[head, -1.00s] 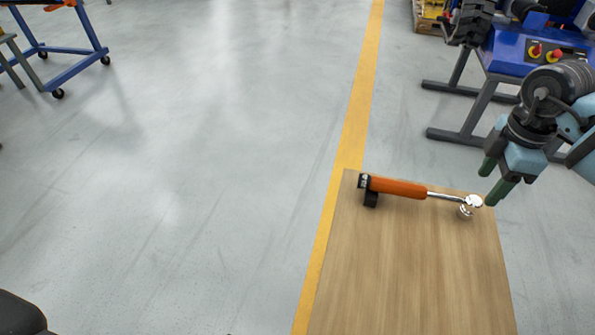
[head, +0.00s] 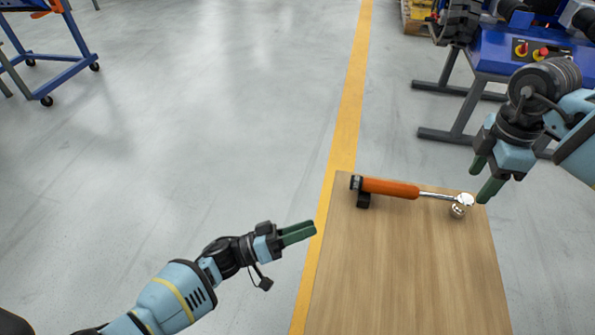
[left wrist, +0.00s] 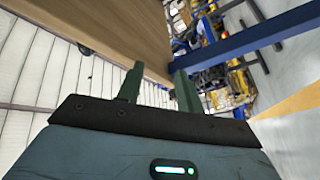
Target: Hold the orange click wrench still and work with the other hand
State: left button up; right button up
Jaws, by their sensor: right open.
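The orange click wrench (head: 390,188) lies across the far end of a wooden table top (head: 410,270). Its orange handle is at the left, with a black piece under its end, and its silver head is at the right. My right gripper (head: 483,182) is open and empty, just beyond the table's right edge, close to the silver head. My left gripper (head: 315,231) is left of the table, apart from the wrench. The left wrist view shows its two green fingers (left wrist: 158,88) spread apart with nothing between them.
A blue machine stand (head: 510,60) stands at the back right. A blue wheeled cart (head: 50,55) is at the far left. A yellow floor line (head: 345,120) runs past the table's left side. The near part of the table top is bare.

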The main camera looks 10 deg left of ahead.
aim_at(468, 198)
pick_arm(q)
jog(key=w+a+r+m+g, duration=0.2)
jog(key=w+r+m+g, duration=0.1)
jog(key=w+r+g, duration=0.4)
jog(key=shift+w+a+r+m+g, duration=0.3)
jog(key=shift+a+r+g, duration=0.1)
jog(key=shift+r+g, duration=1.1)
pick_arm(e)
jog(key=shift+f, duration=3.95)
